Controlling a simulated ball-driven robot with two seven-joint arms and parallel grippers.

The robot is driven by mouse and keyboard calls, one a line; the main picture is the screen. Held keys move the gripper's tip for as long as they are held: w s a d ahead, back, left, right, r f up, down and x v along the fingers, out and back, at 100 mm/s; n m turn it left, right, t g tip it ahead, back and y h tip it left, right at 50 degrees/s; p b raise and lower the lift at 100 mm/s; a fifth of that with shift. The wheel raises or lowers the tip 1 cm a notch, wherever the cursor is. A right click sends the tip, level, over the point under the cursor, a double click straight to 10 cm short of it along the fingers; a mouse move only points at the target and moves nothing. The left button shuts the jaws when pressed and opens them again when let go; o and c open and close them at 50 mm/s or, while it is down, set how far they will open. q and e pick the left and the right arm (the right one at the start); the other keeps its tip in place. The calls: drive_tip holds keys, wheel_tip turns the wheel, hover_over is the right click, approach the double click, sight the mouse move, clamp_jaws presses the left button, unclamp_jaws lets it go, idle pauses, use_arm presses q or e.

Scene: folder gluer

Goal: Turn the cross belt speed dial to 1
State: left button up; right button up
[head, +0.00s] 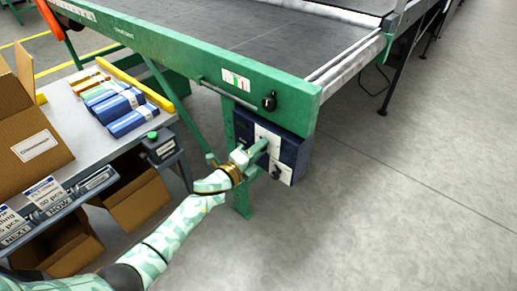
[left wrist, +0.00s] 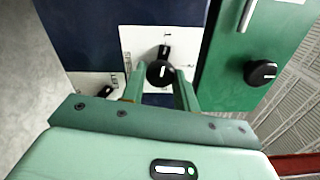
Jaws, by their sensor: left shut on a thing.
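My left gripper (head: 258,151) reaches the dark blue control box (head: 293,152) under the green machine frame. In the left wrist view its two fingers stand on either side of a black dial (left wrist: 160,72) with a white line, and they are shut on it. The dial sits on a white plate (left wrist: 143,39) with small marks around it. In the head view the gripper hides this dial. My right gripper is in neither view.
A second black knob (head: 276,174) sits on a lower white plate of the box. Another black knob (head: 269,102) is on the green frame (head: 180,55). A grey bench (head: 90,137) with blue cartons (head: 127,113) stands at left. The floor at right is clear.

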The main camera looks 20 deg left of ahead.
use_arm(q)
drive_tip(key=shift+a+f+n, duration=0.1)
drive_tip(key=shift+n, duration=0.2)
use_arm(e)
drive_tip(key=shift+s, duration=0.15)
use_arm(q)
drive_tip(key=o, duration=1)
drive_tip(key=shift+c, duration=0.2)
drive_tip(key=p+v, duration=0.5)
drive_tip(key=v, duration=1.1)
drive_tip(key=shift+s, duration=0.2)
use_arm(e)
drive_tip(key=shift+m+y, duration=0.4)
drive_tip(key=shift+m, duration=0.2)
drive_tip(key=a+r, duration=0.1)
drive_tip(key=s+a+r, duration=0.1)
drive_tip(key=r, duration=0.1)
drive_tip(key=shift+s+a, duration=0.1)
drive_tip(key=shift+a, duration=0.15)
